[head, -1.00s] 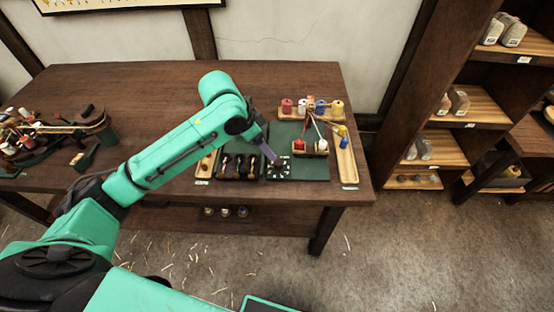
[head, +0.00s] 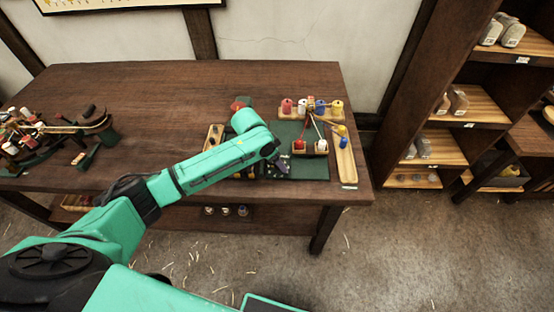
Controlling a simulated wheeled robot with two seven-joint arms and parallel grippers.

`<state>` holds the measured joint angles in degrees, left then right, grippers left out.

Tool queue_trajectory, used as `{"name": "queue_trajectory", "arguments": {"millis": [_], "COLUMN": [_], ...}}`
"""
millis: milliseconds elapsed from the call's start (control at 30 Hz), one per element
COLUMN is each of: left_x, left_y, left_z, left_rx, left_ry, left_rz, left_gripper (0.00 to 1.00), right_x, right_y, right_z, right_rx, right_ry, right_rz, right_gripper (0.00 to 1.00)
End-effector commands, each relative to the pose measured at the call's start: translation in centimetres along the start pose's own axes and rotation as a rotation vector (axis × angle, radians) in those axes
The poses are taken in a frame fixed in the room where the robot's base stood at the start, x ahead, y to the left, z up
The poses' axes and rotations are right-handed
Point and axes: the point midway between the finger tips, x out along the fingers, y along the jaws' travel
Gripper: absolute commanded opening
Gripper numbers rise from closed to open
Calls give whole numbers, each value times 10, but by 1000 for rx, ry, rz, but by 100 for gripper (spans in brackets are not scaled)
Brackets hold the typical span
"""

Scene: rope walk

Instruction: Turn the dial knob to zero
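My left arm reaches in from the left over the table, and my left gripper (head: 281,166) points down at the front of the green mat (head: 304,169). The small dark dial with pale marks (head: 272,174) lies there, mostly hidden behind the gripper and wrist. I cannot tell whether the fingers touch the knob, whether they are open or shut, or where the knob points. My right gripper is not in view.
A small box with a red and a white spool (head: 310,147) is just right of the gripper. A long wooden tray (head: 345,160) lies farther right. The table's back left is clear.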

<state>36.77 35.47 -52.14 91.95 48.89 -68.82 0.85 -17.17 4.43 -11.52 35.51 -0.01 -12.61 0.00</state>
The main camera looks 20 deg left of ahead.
Motion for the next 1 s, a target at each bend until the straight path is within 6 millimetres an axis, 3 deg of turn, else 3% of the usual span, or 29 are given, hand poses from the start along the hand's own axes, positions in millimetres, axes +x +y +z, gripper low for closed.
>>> {"name": "queue_trajectory", "arguments": {"millis": [100,133,300,667,1000], "left_x": [0,0,-1,-1,-1], "left_y": [0,0,0,0,-2], "left_z": [0,0,0,0,-1], "left_rx": [0,0,0,30,212], "left_ry": [0,0,0,0,2], "left_rz": [0,0,0,15,89], "left_gripper": [69,62,0,0,0], "right_x": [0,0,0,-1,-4], "right_y": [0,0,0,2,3], "right_z": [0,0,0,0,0], "right_rx": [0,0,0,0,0], "right_ry": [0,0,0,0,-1], "right_rz": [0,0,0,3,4], "right_gripper": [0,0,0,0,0]}}
